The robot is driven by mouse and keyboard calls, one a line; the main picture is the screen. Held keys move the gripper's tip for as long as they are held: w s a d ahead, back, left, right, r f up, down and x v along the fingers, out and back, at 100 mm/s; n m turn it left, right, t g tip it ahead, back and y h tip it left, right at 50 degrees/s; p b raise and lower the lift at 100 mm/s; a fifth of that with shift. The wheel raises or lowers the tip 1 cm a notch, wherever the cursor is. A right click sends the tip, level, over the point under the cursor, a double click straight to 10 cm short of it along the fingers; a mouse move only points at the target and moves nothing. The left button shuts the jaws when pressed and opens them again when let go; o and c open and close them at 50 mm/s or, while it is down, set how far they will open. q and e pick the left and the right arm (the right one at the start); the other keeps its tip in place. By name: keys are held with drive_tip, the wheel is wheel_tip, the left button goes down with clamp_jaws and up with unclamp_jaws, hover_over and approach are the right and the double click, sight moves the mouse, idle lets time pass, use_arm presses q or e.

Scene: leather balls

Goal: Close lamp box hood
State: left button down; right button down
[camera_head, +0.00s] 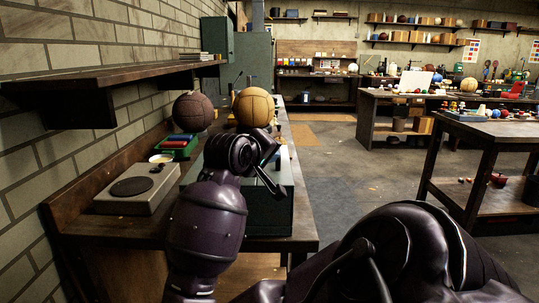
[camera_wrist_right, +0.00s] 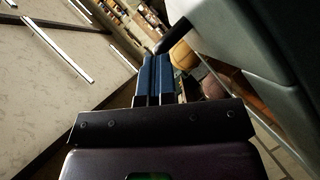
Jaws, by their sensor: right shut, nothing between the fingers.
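The lamp box (camera_head: 279,212) is a dark green metal box on the left workbench, partly hidden behind my purple arm. Its hood cannot be made out clearly in the head view. In the right wrist view a large grey-green panel (camera_wrist_right: 240,45), apparently part of the box, fills the upper right. My right gripper (camera_wrist_right: 154,62) has its two blue fingers together, empty, alongside this panel. I cannot tell whether it touches the panel. My left gripper is not in view.
A brown ball (camera_head: 193,111) and a tan ball (camera_head: 254,107) sit behind the box. A flat device with a dark disc (camera_head: 131,187) and a green tray (camera_head: 176,147) are left of it. A wall shelf (camera_head: 108,77) overhangs the bench.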

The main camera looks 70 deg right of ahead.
wheel_tip(320, 180, up, 20)
drive_tip(key=p, duration=0.3)
drive_tip(key=shift+f, duration=0.15)
drive_tip(key=shift+w, duration=0.1)
